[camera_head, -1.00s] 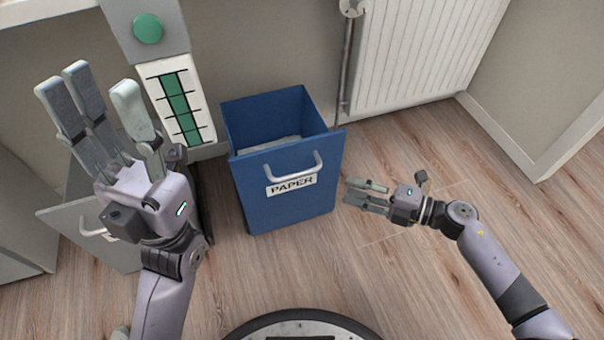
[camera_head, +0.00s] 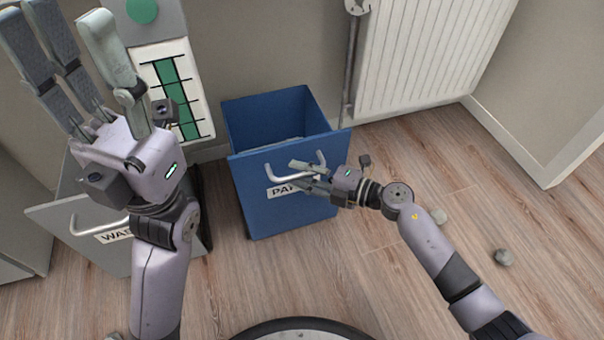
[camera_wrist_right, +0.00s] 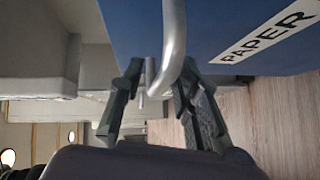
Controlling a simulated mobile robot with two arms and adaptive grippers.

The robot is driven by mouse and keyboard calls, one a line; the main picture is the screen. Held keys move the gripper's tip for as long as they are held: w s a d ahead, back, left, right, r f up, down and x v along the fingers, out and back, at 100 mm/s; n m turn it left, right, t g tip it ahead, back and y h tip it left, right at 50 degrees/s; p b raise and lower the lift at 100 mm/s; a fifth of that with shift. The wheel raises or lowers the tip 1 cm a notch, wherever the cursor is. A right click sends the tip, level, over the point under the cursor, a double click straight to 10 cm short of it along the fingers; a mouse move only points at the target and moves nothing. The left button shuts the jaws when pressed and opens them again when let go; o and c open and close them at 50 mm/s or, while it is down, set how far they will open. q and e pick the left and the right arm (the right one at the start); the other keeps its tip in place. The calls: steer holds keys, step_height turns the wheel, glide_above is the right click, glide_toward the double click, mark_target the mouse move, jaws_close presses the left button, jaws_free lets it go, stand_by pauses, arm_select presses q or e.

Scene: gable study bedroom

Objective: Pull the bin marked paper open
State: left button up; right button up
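The blue bin marked PAPER (camera_head: 250,195) stands forward from the wall, its top open and its inside showing, with something pale inside. Its silver handle (camera_head: 285,176) is on the front; the wrist view also shows the handle (camera_wrist_right: 175,40). My right gripper (camera_head: 302,174) is at the right part of the handle. In the right wrist view its fingers (camera_wrist_right: 160,90) are apart, with the handle's bend between them; contact is not clear. The label is partly hidden by the fingers in the head view. My left gripper (camera_head: 72,30) is raised, open and empty, at the left.
A grey bin (camera_head: 60,215) with a handle and a partly hidden label stands left, behind my left arm. A white radiator (camera_head: 430,50) and a pipe (camera_head: 349,70) are behind. The floor before the blue bin is clear.

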steer(key=shift+c, duration=0.3)
jaws_close()
stand_by(0.6)
